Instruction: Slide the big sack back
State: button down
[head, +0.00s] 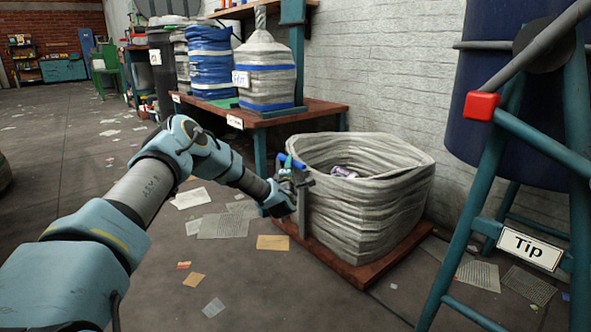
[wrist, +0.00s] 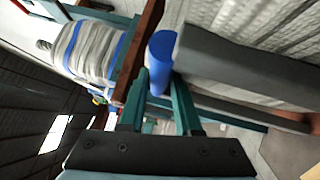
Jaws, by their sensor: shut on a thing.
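The big sack (head: 365,205) is a wide, pale grey, open-topped bag standing on a low red-brown board (head: 372,268) near the white wall. Something purple and white shows inside its mouth. A grey post (head: 303,212) stands at the sack's left side, with a blue handle (head: 291,161) at its top. My gripper (head: 287,184) is at this handle, beside the sack's left side. In the wrist view the blue handle (wrist: 161,52) lies between the teal fingertips (wrist: 160,92), with grey bars running off to the right. The gripper is shut on the handle; the exact contact is partly hidden.
A teal stand with a "Tip" sign (head: 530,248) and a dark blue drum (head: 475,120) stand at right. Papers litter the otherwise open floor at left.

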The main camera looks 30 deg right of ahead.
jog(key=shift+w+a, duration=0.1)
jog(key=shift+w, duration=0.1)
jog(key=c, duration=0.9)
grip_release()
jog(key=p+v, duration=0.4)
jog(key=v, duration=0.7)
jog(key=shift+p, duration=0.4)
jog(key=shift+w, duration=0.15)
